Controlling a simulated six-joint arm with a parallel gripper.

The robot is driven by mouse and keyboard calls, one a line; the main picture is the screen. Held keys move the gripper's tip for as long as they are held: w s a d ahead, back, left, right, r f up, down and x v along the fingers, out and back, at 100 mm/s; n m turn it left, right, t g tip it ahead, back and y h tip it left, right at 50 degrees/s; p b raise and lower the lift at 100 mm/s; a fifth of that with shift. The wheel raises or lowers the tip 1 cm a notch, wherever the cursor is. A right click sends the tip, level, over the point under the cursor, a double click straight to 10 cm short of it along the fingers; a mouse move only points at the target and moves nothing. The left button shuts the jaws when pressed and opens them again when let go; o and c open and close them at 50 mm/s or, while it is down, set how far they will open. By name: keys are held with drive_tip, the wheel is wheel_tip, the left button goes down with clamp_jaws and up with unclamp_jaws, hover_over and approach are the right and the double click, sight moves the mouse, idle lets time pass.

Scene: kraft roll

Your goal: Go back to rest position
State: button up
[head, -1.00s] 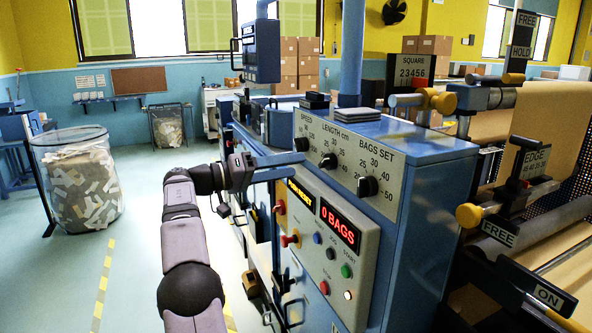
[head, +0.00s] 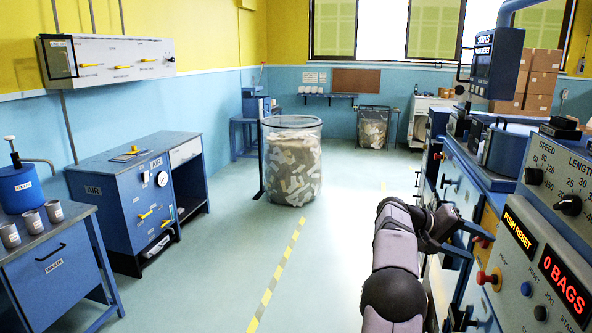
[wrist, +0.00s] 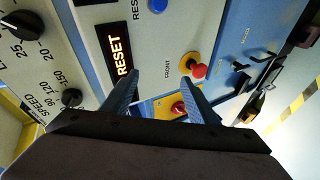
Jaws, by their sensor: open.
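My gripper (wrist: 160,80) is open and empty in the wrist view, its two fingers apart in front of the machine's control panel (wrist: 157,38). In the head view my gripper (head: 479,247) is at the right, beside the left end of the same panel (head: 530,290). My arm reaches up from the bottom edge and bends right. A lit RESET display (wrist: 121,58) shows beyond the left finger. A red button on a yellow base (wrist: 198,71) shows beyond the right fingertip. I cannot tell whether the fingers touch the panel.
The display reads 0 BAGS (head: 565,287). A status monitor (head: 497,63) hangs above the machine. A clear bin of paper scraps (head: 292,165) stands mid-room. The floor between is open, with a yellow line (head: 275,272).

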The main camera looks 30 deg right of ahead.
drive_tip(key=a+f+n+t+y, duration=0.15)
drive_tip(key=a+f, duration=0.25)
drive_tip(key=f, duration=0.4)
drive_tip(key=a+f+n+t+y, duration=0.1)
drive_tip(key=a+f+y, duration=0.25)
drive_tip(key=f, duration=0.55)
drive_tip(key=w+a+f+t+y, duration=0.15)
drive_tip(key=a+f, duration=0.25)
drive_tip(key=a, duration=0.4)
drive_tip(key=s+a+f+y, duration=0.1)
drive_tip(key=a+f+y, duration=0.1)
drive_tip(key=a+f, duration=0.35)
drive_tip(key=s+a+r+n+y, duration=0.15)
drive_tip(key=s+a, duration=0.25)
drive_tip(key=a, duration=1.3)
drive_tip(key=s+a+f+n+y, duration=0.15)
drive_tip(key=s+a, duration=0.25)
drive_tip(key=a, duration=1.2)
drive_tip(key=w+a+r+n+t, duration=0.2)
drive_tip(key=w+a+r+n, duration=0.1)
drive_tip(key=a+r, duration=0.1)
drive_tip(key=shift+w+a+r, duration=0.25)
drive_tip(key=shift+a+r, duration=0.05)
drive_tip(key=shift+a, duration=0.6)
drive_tip(key=shift+c, duration=0.2)
